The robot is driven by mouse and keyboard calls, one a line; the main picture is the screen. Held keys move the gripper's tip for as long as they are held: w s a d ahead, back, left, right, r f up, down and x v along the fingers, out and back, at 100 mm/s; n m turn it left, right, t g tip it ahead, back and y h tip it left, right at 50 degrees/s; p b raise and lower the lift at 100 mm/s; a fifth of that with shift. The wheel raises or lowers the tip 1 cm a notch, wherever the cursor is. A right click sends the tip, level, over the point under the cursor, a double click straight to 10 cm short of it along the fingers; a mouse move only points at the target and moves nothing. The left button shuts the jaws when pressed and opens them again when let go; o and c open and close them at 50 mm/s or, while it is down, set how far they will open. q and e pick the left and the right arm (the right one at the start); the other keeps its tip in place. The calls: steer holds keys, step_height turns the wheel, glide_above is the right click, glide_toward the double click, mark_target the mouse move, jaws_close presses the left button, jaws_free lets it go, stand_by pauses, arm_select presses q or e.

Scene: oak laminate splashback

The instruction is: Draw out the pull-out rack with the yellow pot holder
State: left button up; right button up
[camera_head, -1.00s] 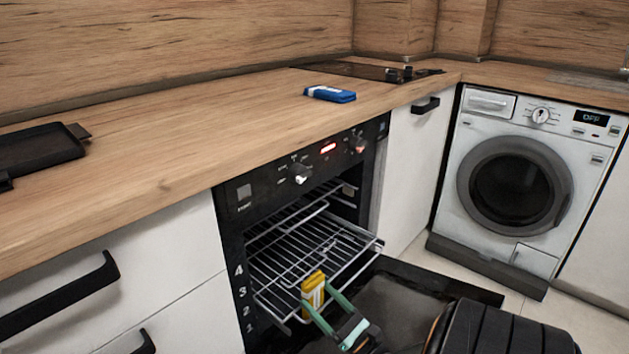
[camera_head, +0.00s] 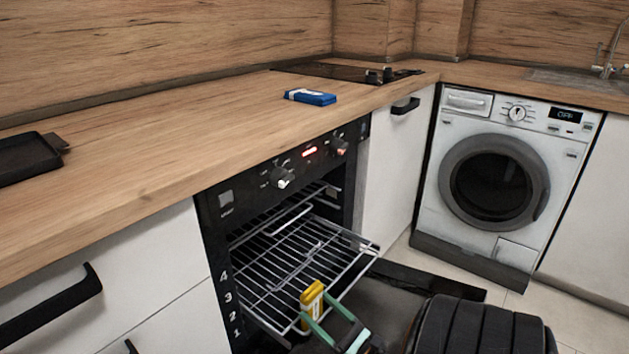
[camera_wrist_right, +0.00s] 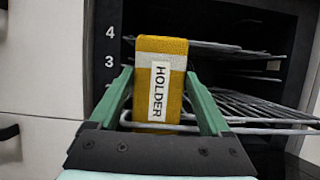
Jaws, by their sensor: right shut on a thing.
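The yellow pot holder (camera_head: 312,299) is at the front edge of the wire pull-out rack (camera_head: 290,262), which sticks out of the open oven. My right gripper (camera_head: 329,318) is shut on the pot holder, its green fingers on either side. In the right wrist view the pot holder (camera_wrist_right: 160,85), labelled HOLDER, stands upright between the fingers (camera_wrist_right: 163,105), and the rack's front bar (camera_wrist_right: 185,128) runs at its lower part. Whether the holder wraps the bar is hidden. My left gripper is not in view.
The oven door (camera_head: 420,282) is folded down below the rack. A blue packet (camera_head: 310,97) and a dark tray (camera_head: 28,158) lie on the wooden worktop. A washing machine (camera_head: 505,180) stands at the right, and a drawer handle (camera_head: 50,303) juts out at the left.

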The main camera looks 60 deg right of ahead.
steer(key=s+a, duration=0.1)
steer(key=s, duration=1.4)
steer(key=shift+s+a+p, duration=0.15)
steer(key=shift+a+p, duration=0.2)
steer(key=shift+p, duration=0.1)
stand_by(0.4)
steer(key=shift+w, duration=0.25)
steer(key=s+a+r+p, duration=0.1)
steer(key=s+r+p, duration=0.5)
steer(key=s+r, duration=0.2)
steer(key=shift+s, duration=1)
stand_by(0.6)
stand_by(0.5)
